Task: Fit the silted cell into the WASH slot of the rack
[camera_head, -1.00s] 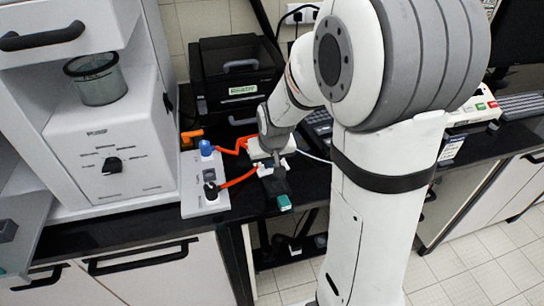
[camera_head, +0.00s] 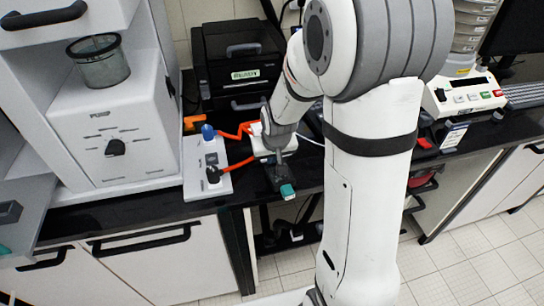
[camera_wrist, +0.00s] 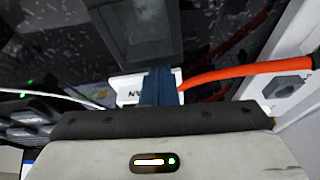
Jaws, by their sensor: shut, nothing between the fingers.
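My gripper (camera_head: 280,156) points down over the counter, beside a small white fitting (camera_head: 261,143) with orange hoses. In the wrist view its blue fingers (camera_wrist: 158,86) are together with nothing between them. Behind them is a white strip (camera_wrist: 125,92) with partly covered lettering ending in "AN". A dark block (camera_head: 275,176) with a teal end (camera_head: 287,191) lies just below the gripper in the head view. In the wrist view a dark frame with a grey window (camera_wrist: 137,28) is beyond the fingers. I cannot tell which part is the silted cell, and no WASH label is readable.
A white panel (camera_head: 199,187) with blue and black knobs stands left of the gripper, joined by orange hoses (camera_head: 238,166). A black box (camera_head: 215,72) is behind, a pump unit (camera_head: 155,120) with a mesh cylinder (camera_head: 98,62) at left. A sieve machine (camera_head: 465,98) is at right.

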